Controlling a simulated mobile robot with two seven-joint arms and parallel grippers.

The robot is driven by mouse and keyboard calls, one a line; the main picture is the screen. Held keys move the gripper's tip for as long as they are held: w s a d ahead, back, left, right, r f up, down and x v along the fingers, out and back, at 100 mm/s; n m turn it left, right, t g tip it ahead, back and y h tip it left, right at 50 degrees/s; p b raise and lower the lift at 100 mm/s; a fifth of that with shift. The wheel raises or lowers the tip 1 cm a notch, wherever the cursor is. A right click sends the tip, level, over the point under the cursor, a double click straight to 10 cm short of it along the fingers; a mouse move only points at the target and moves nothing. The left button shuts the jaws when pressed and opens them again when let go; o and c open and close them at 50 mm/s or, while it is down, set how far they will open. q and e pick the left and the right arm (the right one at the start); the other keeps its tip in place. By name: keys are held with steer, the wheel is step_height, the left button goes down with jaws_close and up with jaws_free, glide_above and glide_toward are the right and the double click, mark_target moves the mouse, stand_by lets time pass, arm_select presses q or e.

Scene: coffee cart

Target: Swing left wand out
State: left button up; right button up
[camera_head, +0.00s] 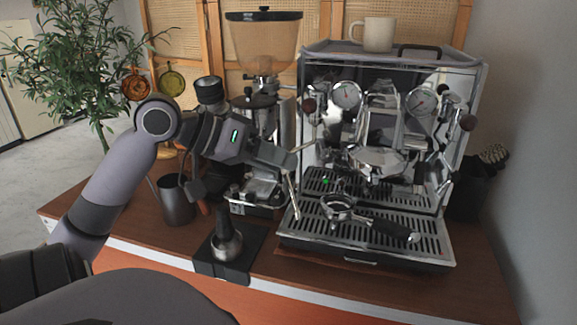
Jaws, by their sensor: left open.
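The espresso machine (470,85) stands on the right of the cart, with a polished front. Its left wand (294,198) is a thin silver tube that slants down beside the left front corner of the drip tray. The upper part of the wand is partly hidden by my left gripper. My left gripper (300,160) is open, with its fingers at the wand's upper part. I cannot tell whether they touch it. My right gripper is not in view.
A portafilter (395,230) lies on the drip tray (430,248). A grinder (263,40) stands behind my left gripper. A tamper (226,243) on a black mat (245,265) and a dark pitcher (177,203) stand at the front left. A mug (378,35) sits on the machine.

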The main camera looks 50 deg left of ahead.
arm_select(q)
steer(key=shift+v, duration=1.75)
